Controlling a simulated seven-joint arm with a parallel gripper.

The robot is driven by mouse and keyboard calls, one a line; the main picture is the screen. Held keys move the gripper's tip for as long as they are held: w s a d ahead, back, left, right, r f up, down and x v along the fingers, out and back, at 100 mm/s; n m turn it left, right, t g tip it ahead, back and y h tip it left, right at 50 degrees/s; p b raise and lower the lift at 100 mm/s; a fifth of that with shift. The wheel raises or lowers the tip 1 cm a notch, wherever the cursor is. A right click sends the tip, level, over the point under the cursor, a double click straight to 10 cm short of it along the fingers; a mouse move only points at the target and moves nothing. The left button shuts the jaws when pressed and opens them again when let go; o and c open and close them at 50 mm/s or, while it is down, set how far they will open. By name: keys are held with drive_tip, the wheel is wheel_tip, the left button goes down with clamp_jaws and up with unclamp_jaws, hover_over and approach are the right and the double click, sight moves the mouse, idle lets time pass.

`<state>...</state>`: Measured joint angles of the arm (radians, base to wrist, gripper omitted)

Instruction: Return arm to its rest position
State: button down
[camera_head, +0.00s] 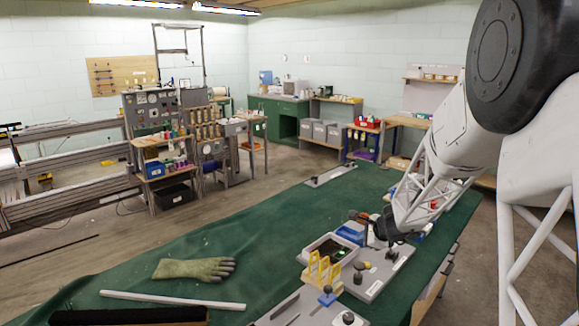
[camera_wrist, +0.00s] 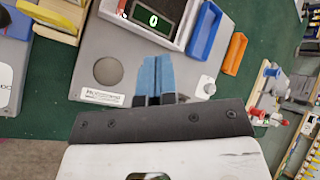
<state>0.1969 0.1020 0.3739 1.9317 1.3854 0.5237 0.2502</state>
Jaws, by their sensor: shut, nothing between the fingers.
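My gripper (camera_head: 381,228) is at the end of my arm, which reaches in from the right over the green-covered table (camera_head: 130,270). In the head view it is dark, small and partly merged with the things around it. In the wrist view its two blue fingers (camera_wrist: 156,62) lie side by side, shut with nothing held. They show over a grey plate (camera_wrist: 120,50) with a round dark recess and a white label. Their height above the plate is hard to tell.
A display box (camera_wrist: 152,15), a blue piece (camera_wrist: 204,30) and an orange piece (camera_wrist: 235,52) lie close by. A yellow rack (camera_head: 322,270) stands near the table's front. A glove (camera_head: 190,269) and white rod (camera_head: 172,300) lie left. The cloth between is mostly clear.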

drive_tip(key=s+a+r+n+g, duration=0.1)
drive_tip(key=s+a+r+n, duration=0.25)
drive_tip(key=s, duration=0.35)
drive_tip(key=s+a+r+n+g, duration=0.1)
drive_tip(key=s+a+r+n, duration=0.15)
drive_tip(key=s+r, duration=0.4)
drive_tip(key=s+a+r+n+g, duration=0.1)
drive_tip(key=s+a+r+n, duration=0.25)
drive_tip(key=s, duration=0.45)
drive_tip(key=s+d+r+n+g+h, duration=0.1)
drive_tip(key=s+n, duration=0.3)
drive_tip(key=s, duration=0.9)
drive_tip(key=s+d+r+n+g+h, duration=0.1)
drive_tip(key=s+n+h, duration=0.3)
drive_tip(key=s, duration=1)
drive_tip(key=shift+d+n, duration=0.55)
drive_tip(key=shift+d, duration=0.05)
drive_tip(key=shift+w+r, duration=0.1)
drive_tip(key=shift+w, duration=0.05)
